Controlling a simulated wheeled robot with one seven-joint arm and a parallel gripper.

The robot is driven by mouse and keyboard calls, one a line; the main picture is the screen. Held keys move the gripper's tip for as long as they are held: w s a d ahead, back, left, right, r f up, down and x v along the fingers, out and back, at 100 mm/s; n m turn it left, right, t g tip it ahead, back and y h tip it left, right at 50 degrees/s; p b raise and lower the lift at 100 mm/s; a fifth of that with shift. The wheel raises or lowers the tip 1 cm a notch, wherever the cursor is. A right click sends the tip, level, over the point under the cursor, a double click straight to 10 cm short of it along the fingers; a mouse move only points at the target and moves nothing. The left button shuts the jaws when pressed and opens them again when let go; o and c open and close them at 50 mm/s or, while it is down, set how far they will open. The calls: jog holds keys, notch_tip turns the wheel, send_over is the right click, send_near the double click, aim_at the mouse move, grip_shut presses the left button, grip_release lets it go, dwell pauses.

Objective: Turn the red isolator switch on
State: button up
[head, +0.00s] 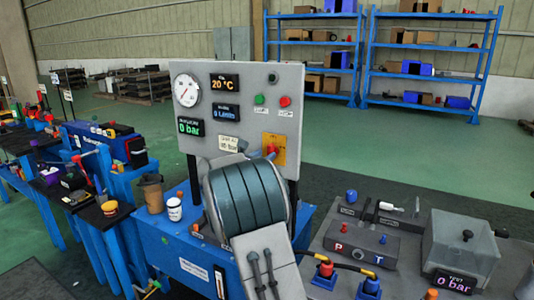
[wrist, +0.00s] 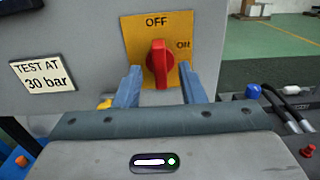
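The red isolator switch (wrist: 158,62) is a rotary knob on a yellow plate (wrist: 135,28), on the grey panel. Its handle stands upright, towards the OFF label at the top; ON is printed at the upper right. In the head view the yellow plate (head: 280,158) shows on the panel's lower right, partly hidden by my arm. My gripper (wrist: 160,82) is open, with one blue finger on each side of the knob's lower part. I see gaps between fingers and knob; I cannot tell how deep the fingertips reach.
The panel (head: 240,78) carries a round gauge (head: 187,89), displays, a green button (head: 259,99) and a red button (head: 284,102). A "TEST AT 30 bar" label (wrist: 43,75) is left of the switch.

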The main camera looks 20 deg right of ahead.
jog(key=shift+x, duration=1.4)
grip_shut()
